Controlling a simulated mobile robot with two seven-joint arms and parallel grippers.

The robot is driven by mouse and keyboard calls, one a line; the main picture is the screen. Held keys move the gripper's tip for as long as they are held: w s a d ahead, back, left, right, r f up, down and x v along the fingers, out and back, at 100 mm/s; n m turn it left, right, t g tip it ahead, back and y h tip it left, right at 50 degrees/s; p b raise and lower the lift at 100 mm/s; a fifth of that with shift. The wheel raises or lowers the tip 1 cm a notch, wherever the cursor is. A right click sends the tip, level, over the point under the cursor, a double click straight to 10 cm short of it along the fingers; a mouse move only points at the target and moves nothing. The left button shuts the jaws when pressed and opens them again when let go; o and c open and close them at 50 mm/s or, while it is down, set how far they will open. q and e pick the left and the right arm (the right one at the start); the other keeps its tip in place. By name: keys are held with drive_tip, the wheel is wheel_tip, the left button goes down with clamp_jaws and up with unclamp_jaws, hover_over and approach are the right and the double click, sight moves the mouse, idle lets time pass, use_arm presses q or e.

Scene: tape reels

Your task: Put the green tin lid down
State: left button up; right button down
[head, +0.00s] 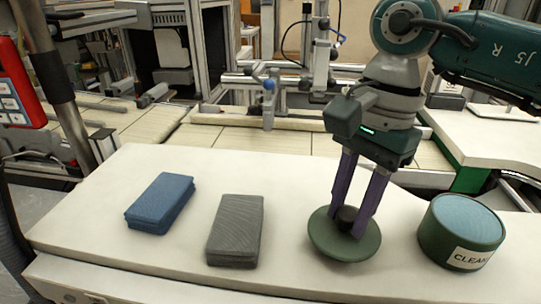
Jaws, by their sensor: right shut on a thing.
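The green tin lid (326,246) is a round, dark green disc with a black knob (347,216) on top. It is at the right of the white table, tilted a little in the picture; I cannot tell whether its rim touches the surface. My right gripper (350,222) comes down from above with two purple fingers, shut on the knob of the lid. The green tin (462,245) stands open to the right of the lid, with a pale blue top surface inside and a white label reading "CLEAN". My left gripper does not show.
A stack of blue cloths (160,203) lies at the left of the white table (110,235). A stack of grey cloths (235,230) lies between it and the lid. Bare table shows between them and behind. Metal machine frames stand beyond the table.

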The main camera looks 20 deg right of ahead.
drive_tip(key=shift+f+b, duration=0.4)
drive_tip(key=shift+f, duration=0.05)
drive_tip(key=c, duration=0.6)
unclamp_jaws()
drive_tip(key=shift+o, duration=0.2)
